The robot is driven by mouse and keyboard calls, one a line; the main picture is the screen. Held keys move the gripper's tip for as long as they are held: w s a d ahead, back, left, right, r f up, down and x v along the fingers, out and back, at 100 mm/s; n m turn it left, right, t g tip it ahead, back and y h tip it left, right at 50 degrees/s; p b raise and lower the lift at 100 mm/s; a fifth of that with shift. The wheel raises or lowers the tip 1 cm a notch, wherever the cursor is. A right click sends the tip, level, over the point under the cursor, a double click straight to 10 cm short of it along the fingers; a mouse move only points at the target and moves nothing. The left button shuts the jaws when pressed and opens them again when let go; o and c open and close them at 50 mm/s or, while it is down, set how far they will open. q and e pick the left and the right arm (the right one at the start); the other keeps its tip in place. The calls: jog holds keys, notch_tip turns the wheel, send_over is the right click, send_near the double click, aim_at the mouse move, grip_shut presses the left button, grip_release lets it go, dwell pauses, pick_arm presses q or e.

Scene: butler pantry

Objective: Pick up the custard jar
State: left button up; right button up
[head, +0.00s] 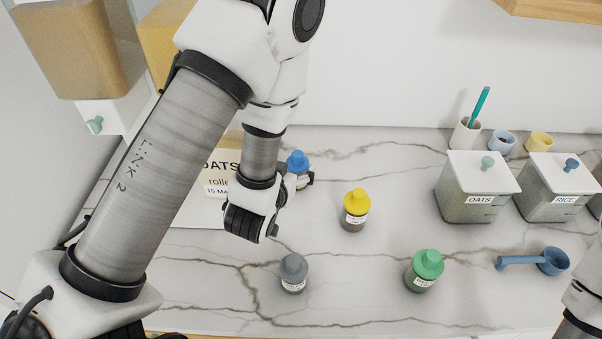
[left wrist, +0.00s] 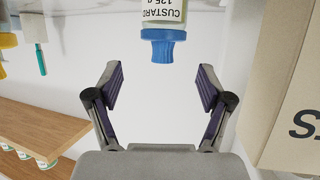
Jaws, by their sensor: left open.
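The custard jar (head: 298,162) has a blue lid and stands on the marble counter, its lower part hidden behind my left gripper. In the left wrist view the jar (left wrist: 163,45) appears upside down, with its CUSTARD label readable. It lies just beyond and between the fingertips, with clear space between the fingers. My left gripper (head: 290,200) is open and empty, close to the jar; its two spread fingers show in the left wrist view (left wrist: 160,80). My right gripper is out of view; only part of the right arm shows at the lower right.
A yellow-lidded jar (head: 355,209), a grey-lidded jar (head: 293,272) and a green-lidded jar (head: 424,269) stand nearby. An oats bag (head: 205,205) is left of the gripper. Canisters (head: 477,188) and a blue scoop (head: 551,261) are at the right. Counter between the jars is clear.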

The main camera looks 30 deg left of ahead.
aim_at(298, 162)
pick_arm(q)
jog(key=b+x, duration=0.1)
jog(key=x, duration=0.1)
jog(key=b+x, duration=0.1)
jog(key=shift+w+f, duration=0.25)
jog(key=shift+f, duration=0.3)
jog(key=p+x, duration=0.1)
jog(key=x, duration=0.1)
jog(key=p+x, duration=0.1)
jog(key=x, duration=0.1)
jog(key=shift+w+a, duration=0.15)
jog(key=shift+a, duration=0.1)
jog(key=shift+w+f, duration=0.15)
jog(key=shift+f, duration=0.05)
jog(key=shift+r, duration=0.1)
jog(key=c, duration=1.4)
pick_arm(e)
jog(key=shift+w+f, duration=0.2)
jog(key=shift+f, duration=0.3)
